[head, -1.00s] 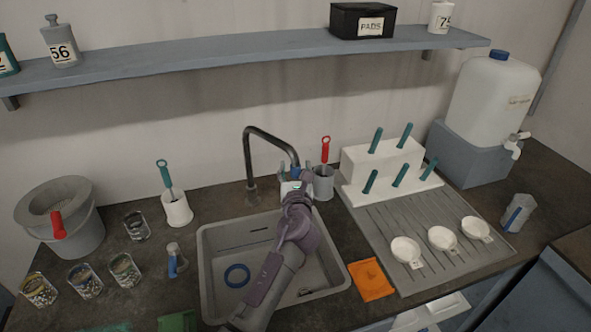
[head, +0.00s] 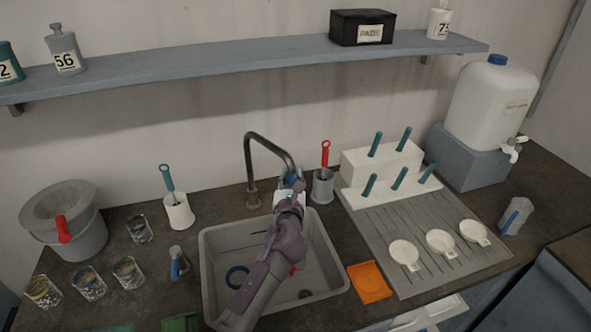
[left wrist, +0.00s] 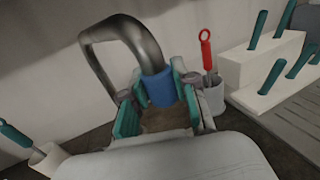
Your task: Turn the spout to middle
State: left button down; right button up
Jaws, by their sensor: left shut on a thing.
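The spout (head: 262,137) is a dark grey bent metal tube rising behind the sink (head: 209,262). It arches to the right, and its tip is over the back right part of the sink. In the left wrist view the spout (left wrist: 118,33) ends in a blue collar (left wrist: 158,88). My left gripper (head: 289,187) is at this tip. Its teal-padded fingers (left wrist: 160,104) are on either side of the blue collar, shut on it. My arm hides part of the sink. My right gripper is not in view.
A grey cup (head: 322,190) with a red-handled brush stands close right of the spout tip. A white holder (head: 179,212) with a teal brush is to the left. A white stepped rack (head: 375,165) stands further right. A blue ring (head: 237,276) lies in the sink.

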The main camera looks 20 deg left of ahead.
pick_arm(q)
jog(key=s+a+m+h+p, duration=0.3)
jog(key=s+a+h+p, duration=0.1)
jog(key=s+a+h, duration=0.1)
jog(key=shift+s+a+m+t+h, duration=0.3)
jog(key=shift+s+a, duration=0.3)
jog(key=shift+s, duration=0.2)
jog(key=c, duration=0.9)
grip_release()
jog(key=shift+o, duration=0.2)
